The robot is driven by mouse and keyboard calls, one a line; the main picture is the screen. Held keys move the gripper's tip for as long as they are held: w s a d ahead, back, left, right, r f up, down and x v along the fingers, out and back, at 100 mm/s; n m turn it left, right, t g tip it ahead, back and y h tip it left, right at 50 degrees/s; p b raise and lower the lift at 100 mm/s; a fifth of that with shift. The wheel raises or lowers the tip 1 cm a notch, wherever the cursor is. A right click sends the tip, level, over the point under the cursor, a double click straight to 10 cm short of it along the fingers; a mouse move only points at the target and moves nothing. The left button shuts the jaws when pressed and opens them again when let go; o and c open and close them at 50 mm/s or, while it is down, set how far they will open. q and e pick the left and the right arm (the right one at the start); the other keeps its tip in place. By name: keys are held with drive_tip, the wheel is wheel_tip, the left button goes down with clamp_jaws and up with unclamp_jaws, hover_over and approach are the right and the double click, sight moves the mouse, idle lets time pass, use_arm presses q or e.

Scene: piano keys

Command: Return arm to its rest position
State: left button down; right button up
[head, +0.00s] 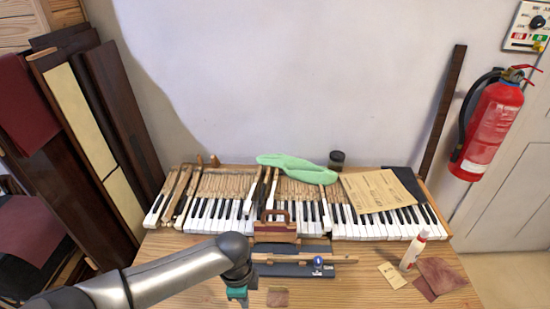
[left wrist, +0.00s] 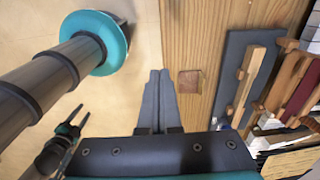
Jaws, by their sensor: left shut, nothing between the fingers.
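My left gripper (head: 238,294) shows at the bottom of the head view, over the front edge of the wooden table, in front of the dark blue mat (head: 290,269). In the left wrist view its two grey fingers (left wrist: 158,75) are together with nothing between them. They show against the pale floor beside the table edge. A small dark part with teal (left wrist: 70,132) at the lower left of that view looks like my right gripper.
The piano keyboard (head: 220,215) spans the table (head: 350,290), with a green cloth (head: 295,166) and brown paper (head: 375,190) on it. A wooden strip lies on the mat. A small brown patch (head: 278,297) lies right of my left gripper. A white bottle (head: 413,250) stands at the right.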

drive_tip(key=w, duration=0.6)
use_arm(q)
drive_tip(key=s+d+r+n+h, duration=0.3)
drive_tip(key=s+d+r+n, duration=0.1)
drive_tip(key=s+d, duration=0.4)
drive_tip(key=s+a+r+n+t+y, duration=0.2)
drive_tip(key=s+a+r+n, duration=0.15)
drive_tip(key=a+n, duration=0.35)
drive_tip(key=s+a+r+n+t+y, duration=0.1)
drive_tip(key=s+a+r+n+t, duration=0.25)
drive_tip(key=a, duration=0.55)
wheel_tip(320, 180, down, 31)
drive_tip(key=s+n+g+b, duration=0.2)
drive_tip(key=s+g+b, duration=0.1)
drive_tip(key=b, duration=0.5)
drive_tip(key=s+a+f+b, duration=0.1)
drive_tip(key=s+f+b, duration=0.1)
drive_tip(key=s+f, duration=0.5)
drive_tip(key=s+a+f+g+b, duration=0.1)
drive_tip(key=s+a+f+b, duration=0.1)
drive_tip(key=s+f, duration=0.5)
wheel_tip(320, 180, down, 5)
drive_tip(key=shift+s+a+r+m+b, duration=0.1)
drive_tip(key=shift+s+a+m+b, duration=0.2)
drive_tip(key=shift+b, duration=0.55)
use_arm(e)
wheel_tip(320, 180, down, 14)
drive_tip(key=s, duration=0.3)
drive_tip(key=shift+r, duration=0.15)
